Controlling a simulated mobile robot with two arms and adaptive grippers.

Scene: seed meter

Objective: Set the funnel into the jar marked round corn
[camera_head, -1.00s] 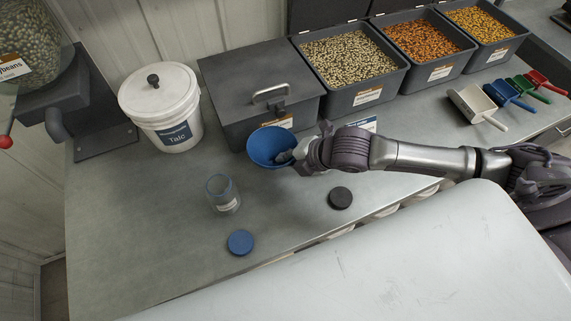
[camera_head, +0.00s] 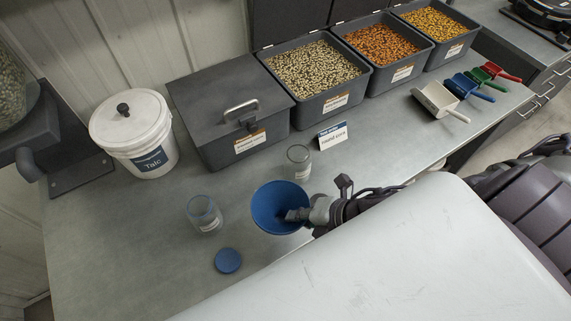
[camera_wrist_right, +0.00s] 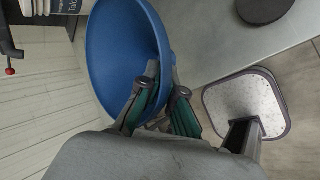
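The blue funnel (camera_head: 272,208) is held above the counter by my right gripper (camera_head: 300,214), shut on its rim. In the right wrist view the funnel (camera_wrist_right: 112,58) fills the upper left, with its wall between the green-padded fingers (camera_wrist_right: 160,98). One clear glass jar (camera_head: 299,160) stands open beside the small card reading round corn (camera_head: 332,136), up and right of the funnel. Another open glass jar (camera_head: 205,213) stands left of the funnel; its label is not readable. The funnel is apart from both jars. My left gripper is not in view.
A blue lid (camera_head: 228,260) lies near the front edge; a dark lid (camera_wrist_right: 264,8) shows in the wrist view. Behind stand a Talc bucket (camera_head: 134,135), a closed grey bin (camera_head: 228,110) and open seed bins (camera_head: 315,75). Scoops (camera_head: 440,100) lie right.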

